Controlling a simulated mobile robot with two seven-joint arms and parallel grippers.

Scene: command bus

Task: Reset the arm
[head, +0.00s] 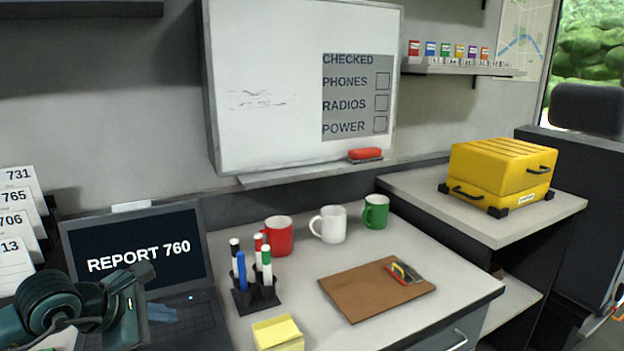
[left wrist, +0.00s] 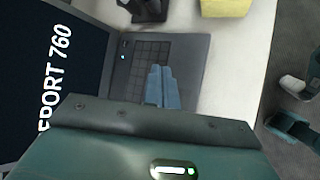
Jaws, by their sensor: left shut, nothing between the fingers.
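My left arm comes in at the lower left of the head view, teal and dark. Its gripper (head: 160,312) has blue-grey fingers, shut and empty, over the keyboard side of the open laptop (head: 135,250). In the left wrist view the two fingers (left wrist: 163,88) lie together above the laptop's keyboard area (left wrist: 185,55). Nothing is between them. I cannot tell whether they touch the laptop. My right gripper does not show in the head view. Teal and grey parts at the right edge of the left wrist view are not clear enough to name.
A pen holder (head: 255,296) with several markers and yellow sticky notes (head: 278,333) stand right of the laptop. Red (head: 279,238), white (head: 331,225) and green (head: 376,212) mugs stand behind. A clipboard (head: 365,293) lies at the right. Numbered cards (head: 18,190) stand left.

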